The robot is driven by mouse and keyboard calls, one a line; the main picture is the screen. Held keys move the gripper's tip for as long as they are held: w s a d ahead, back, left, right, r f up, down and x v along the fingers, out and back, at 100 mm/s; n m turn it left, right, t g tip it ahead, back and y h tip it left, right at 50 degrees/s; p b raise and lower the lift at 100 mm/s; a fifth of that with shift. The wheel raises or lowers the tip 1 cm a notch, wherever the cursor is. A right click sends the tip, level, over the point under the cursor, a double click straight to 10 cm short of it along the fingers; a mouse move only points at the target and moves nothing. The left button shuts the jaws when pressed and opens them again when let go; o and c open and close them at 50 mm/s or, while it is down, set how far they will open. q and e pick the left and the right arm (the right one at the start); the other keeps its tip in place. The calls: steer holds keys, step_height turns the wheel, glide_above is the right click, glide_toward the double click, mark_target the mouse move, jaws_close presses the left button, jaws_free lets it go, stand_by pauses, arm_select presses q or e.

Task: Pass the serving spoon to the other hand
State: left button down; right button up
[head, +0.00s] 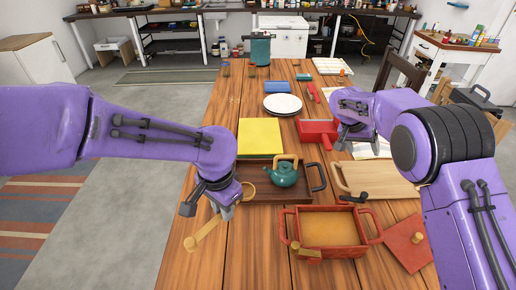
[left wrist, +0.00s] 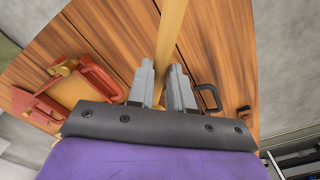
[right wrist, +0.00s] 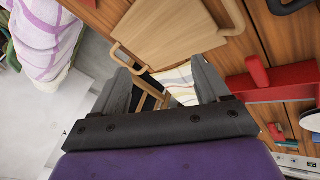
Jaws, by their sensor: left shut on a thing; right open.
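The serving spoon (head: 207,232) is a light wooden piece. It slants down to the left from my left gripper (head: 224,208) in the head view. My left gripper is shut on it, over the left part of the table. In the left wrist view the spoon's wooden shaft (left wrist: 172,32) runs up from between the fingers (left wrist: 162,72); its lower part is hidden. A round wooden part (head: 248,191) shows beside the gripper; I cannot tell if it belongs to the spoon. My right gripper (head: 350,138) is open and empty, over the table's right side; it also shows in the right wrist view (right wrist: 162,75).
A dark tray (head: 254,198) holds a teal teapot (head: 284,174). A wooden board (head: 375,180) and red pan (head: 317,128) lie near my right gripper. The table's front left is clear.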

arm_select(q)
steer(key=shift+s+a, duration=0.1)
steer(key=shift+a, duration=0.05)
arm_select(e)
steer(key=s+a+m+g+y, duration=0.1)
steer(key=s+a+g+y, duration=0.15)
steer(key=a, duration=0.95)
steer(key=s+a+m+g+y, duration=0.15)
steer(key=a+y, duration=0.25)
steer(key=a, duration=0.8)
steer(key=s+a+r+n+g+y, duration=0.2)
steer(key=s+a+r+g+y, duration=0.25)
steer(key=a+r, duration=0.4)
steer(key=shift+t, duration=0.35)
steer(key=x, duration=1.2)
steer(key=shift+s+a, duration=0.2)
steer(key=shift+a, duration=0.25)
steer(key=shift+c, duration=0.2)
